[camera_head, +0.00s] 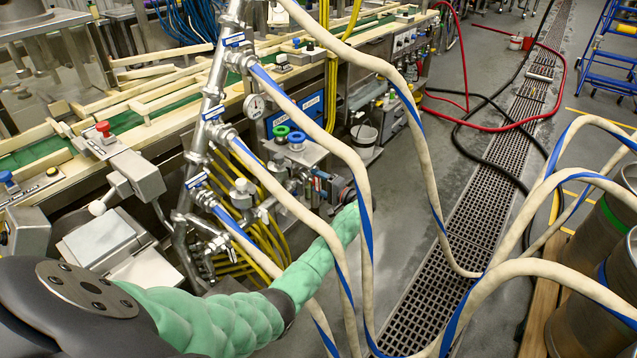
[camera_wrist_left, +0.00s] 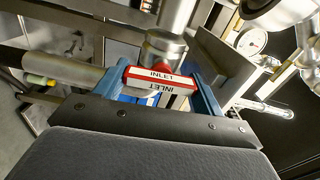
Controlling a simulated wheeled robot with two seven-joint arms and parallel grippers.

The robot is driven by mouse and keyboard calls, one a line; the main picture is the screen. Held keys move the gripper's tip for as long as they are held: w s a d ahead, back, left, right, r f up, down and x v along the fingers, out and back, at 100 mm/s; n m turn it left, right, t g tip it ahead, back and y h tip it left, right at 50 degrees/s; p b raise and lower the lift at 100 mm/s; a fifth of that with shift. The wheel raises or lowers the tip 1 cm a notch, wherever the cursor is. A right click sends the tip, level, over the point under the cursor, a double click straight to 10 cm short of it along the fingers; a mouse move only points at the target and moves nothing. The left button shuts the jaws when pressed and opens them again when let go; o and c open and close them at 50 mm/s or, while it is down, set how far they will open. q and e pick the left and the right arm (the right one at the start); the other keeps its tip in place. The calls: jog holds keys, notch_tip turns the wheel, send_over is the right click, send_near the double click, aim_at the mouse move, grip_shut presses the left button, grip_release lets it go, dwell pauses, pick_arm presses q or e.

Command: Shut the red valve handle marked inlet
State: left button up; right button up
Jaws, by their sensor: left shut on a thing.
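The red valve handle (camera_wrist_left: 158,82) shows in the left wrist view with white labels reading INLET. It sits in front of a metal pipe fitting (camera_wrist_left: 165,48). My left gripper (camera_wrist_left: 165,76) has its blue fingers on both sides of the handle and is shut on it. In the head view my green-sleeved left arm reaches from the lower left to the pipework, where the left gripper (camera_head: 322,186) is small and partly hidden by a hose. The valve's exact angle is hard to tell. My right gripper is in neither view.
Several beige hoses with blue stripes (camera_head: 430,165) hang across the head view near my arm. A pipe manifold with blue-handled valves (camera_head: 213,112) stands left of the gripper. A round gauge (camera_wrist_left: 252,42) is close by in the wrist view. A floor grate (camera_head: 470,205) lies to the right.

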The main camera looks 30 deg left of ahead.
pick_arm(q)
jog(key=shift+m, duration=0.4)
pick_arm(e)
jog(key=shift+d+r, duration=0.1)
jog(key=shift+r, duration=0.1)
pick_arm(q)
jog(key=shift+d, duration=0.1)
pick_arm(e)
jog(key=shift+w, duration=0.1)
pick_arm(q)
jog(key=o, duration=1)
jog(key=shift+f, duration=0.1)
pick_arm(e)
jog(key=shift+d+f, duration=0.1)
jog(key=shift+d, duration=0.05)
pick_arm(q)
jog(key=shift+d, duration=0.1)
jog(key=d, duration=0.2)
jog(key=d+b, duration=0.1)
jog(key=d, duration=0.4)
jog(key=shift+s+d+b, duration=0.25)
jog(key=shift+s+b, duration=0.05)
jog(key=shift+b, duration=0.05)
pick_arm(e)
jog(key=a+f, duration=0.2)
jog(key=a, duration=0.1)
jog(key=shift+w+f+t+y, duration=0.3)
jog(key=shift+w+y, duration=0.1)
